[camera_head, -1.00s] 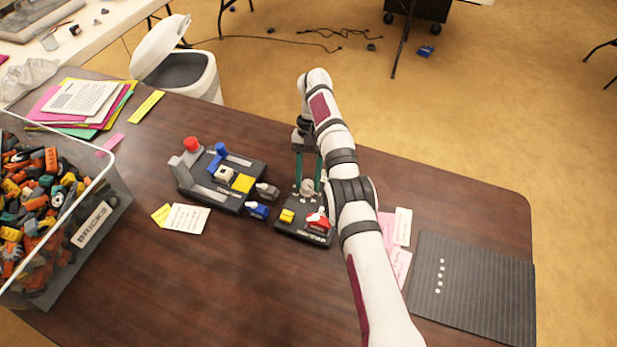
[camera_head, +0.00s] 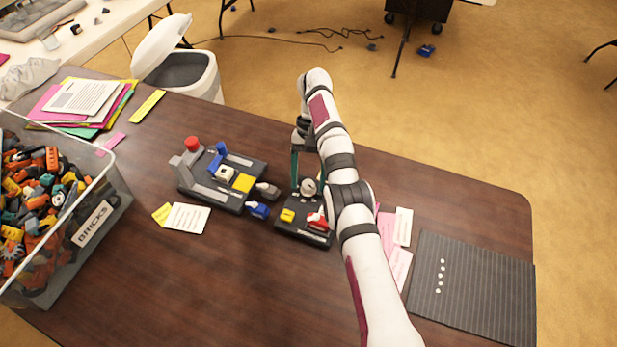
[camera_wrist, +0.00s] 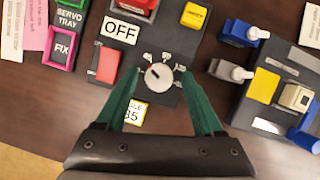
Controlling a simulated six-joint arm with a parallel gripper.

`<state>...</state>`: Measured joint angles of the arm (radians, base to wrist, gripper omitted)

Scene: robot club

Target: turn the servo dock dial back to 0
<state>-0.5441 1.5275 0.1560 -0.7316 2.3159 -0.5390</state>
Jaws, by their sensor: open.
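The servo dock (camera_head: 300,231) is a small dark plate on the table. Its round grey dial (camera_head: 308,187) stands near its far edge. In the wrist view the dial (camera_wrist: 158,77) has a small pale mark on its upper left, with small labels around it too small to read. My gripper (camera_head: 308,181) points down over the dial. Its teal fingers are open, one on each side of the dial, and it appears between the fingertips in the wrist view (camera_wrist: 161,73).
The dock also has an OFF label (camera_wrist: 120,31), a red part (camera_wrist: 108,65) and a yellow block (camera_wrist: 194,15). Another dark panel (camera_head: 205,191) with a red button stands left. A brick bin (camera_head: 118,200) is far left; a striped mat (camera_head: 480,290) lies right. The front table is clear.

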